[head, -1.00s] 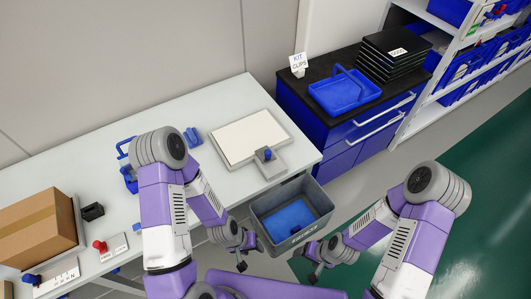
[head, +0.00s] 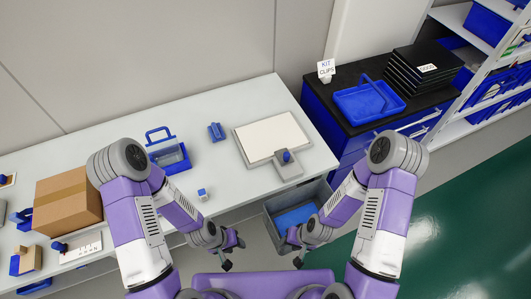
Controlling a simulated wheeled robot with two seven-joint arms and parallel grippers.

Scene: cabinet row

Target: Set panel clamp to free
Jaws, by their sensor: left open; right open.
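A pale flat panel (head: 268,137) lies in a grey frame on the white table. At its front right corner is a grey clamp block (head: 289,170) with a blue knob (head: 286,156); its setting is too small to read. My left gripper (head: 231,257) is open and empty, in front of the table and lower left of the clamp. My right gripper (head: 292,257) is open and empty, below the clamp in the picture and over the grey bin's near side. Neither gripper touches the panel or clamp.
A grey bin (head: 271,232) with a blue bottom stands at the table's front edge. A blue caddy (head: 170,157), a small blue-and-white item (head: 203,195) and a cardboard box (head: 66,203) are on the table. A blue cabinet (head: 322,122) stands to the right.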

